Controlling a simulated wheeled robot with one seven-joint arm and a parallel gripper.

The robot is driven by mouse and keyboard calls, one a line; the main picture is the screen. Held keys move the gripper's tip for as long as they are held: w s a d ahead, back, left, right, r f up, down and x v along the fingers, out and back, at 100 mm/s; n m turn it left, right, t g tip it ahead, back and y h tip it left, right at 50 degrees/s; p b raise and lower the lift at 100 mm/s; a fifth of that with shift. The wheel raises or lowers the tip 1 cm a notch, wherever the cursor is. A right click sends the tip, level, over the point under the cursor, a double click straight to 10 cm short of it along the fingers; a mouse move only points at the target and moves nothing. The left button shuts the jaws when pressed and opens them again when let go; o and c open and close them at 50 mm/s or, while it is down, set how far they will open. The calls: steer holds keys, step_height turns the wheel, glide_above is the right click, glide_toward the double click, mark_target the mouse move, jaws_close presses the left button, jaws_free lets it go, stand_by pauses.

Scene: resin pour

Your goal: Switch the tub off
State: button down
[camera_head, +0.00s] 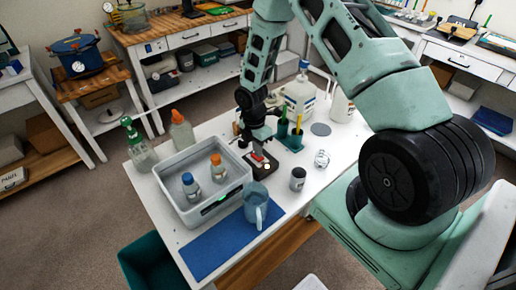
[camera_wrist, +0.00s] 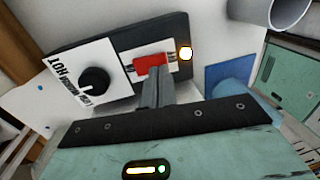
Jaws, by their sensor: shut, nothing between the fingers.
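The tub (camera_head: 172,190) is a grey open box on the white table, with two orange- or blue-capped bottles in it. Beside it is a dark control box (camera_head: 272,166), also in the wrist view (camera_wrist: 115,50). The box carries a red rocker switch (camera_wrist: 150,63), a lamp (camera_wrist: 186,53) that glows warm white, and a black dial (camera_wrist: 95,80) on a white plate marked LOW, WARM, HOT. My gripper (camera_head: 261,153) points down at the box. In the wrist view its shut, empty fingertips (camera_wrist: 153,76) are at the near edge of the red switch; I cannot tell whether they touch.
A clear jug (camera_head: 256,205) stands on a blue mat (camera_head: 215,248) in front of the tub. A dark-lidded jar (camera_head: 298,178) and a small glass (camera_head: 322,159) stand to the right. Bottles and a green tool holder (camera_head: 290,140) stand behind my gripper.

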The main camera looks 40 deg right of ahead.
steer(key=shift+f, duration=0.5)
steer(key=shift+s, duration=0.1)
steer(key=shift+s+f+b, duration=0.15)
steer(key=shift+f+b, duration=0.2)
steer(key=shift+r, duration=0.1)
steer(key=shift+w, duration=0.9)
steer(key=shift+r, duration=0.1)
